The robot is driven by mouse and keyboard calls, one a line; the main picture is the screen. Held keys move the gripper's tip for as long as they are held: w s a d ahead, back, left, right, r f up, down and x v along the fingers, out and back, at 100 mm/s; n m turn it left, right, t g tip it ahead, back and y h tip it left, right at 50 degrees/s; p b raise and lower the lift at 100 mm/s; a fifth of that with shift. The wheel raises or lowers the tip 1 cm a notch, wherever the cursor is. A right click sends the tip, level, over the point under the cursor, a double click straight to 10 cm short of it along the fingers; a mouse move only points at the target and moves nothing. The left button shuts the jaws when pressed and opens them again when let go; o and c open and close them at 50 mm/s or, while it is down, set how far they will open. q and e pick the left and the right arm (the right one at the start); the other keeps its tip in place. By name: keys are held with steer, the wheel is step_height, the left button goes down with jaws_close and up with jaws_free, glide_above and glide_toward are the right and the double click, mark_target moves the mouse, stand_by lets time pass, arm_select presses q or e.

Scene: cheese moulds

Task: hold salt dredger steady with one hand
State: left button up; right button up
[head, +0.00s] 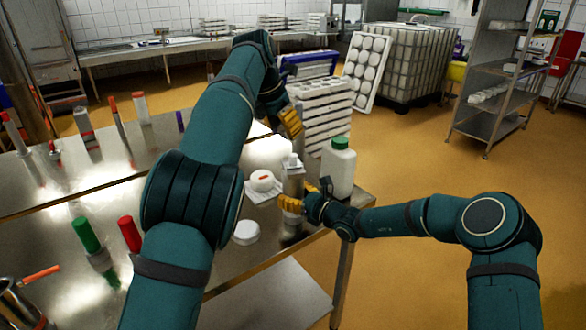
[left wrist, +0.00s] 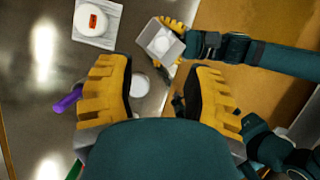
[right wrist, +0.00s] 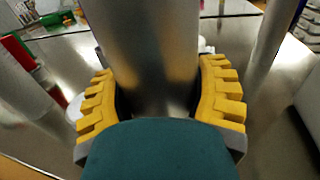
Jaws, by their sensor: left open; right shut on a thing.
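The salt dredger (head: 293,183), a grey metal body with a pale top, stands upright near the table's right edge. My right gripper (head: 303,203) is shut on it from the right, below its top. In the right wrist view the metal body (right wrist: 145,45) fills the space between the yellow fingers. In the left wrist view its pale top (left wrist: 160,40) shows from above. My left gripper (head: 291,122) is open and empty, above and behind the dredger; its spread fingers (left wrist: 158,88) show in its own wrist view.
A white bottle with a green cap (head: 338,168) stands just right of the dredger. A white round piece with an orange mark (head: 262,181) lies on a pale sheet to its left. A white disc (head: 246,232) lies nearer. Stacked white moulds (head: 325,110) stand behind.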

arm_select(q)
steer(key=w+d+f+n+t+h, duration=0.2)
steer(key=w+d+f+n+t, duration=0.15)
steer(key=w+t, duration=0.3)
steer(key=n+t+y, duration=0.8)
steer(key=n+y, duration=0.1)
steer(key=y, duration=0.1)
glide_toward(294, 159)
steer(key=shift+m+h, duration=0.35)
steer(key=shift+h, duration=0.05)
steer(key=x, duration=1.1)
steer(key=shift+a+r, duration=0.1)
steer(key=shift+a, duration=0.1)
jaws_close()
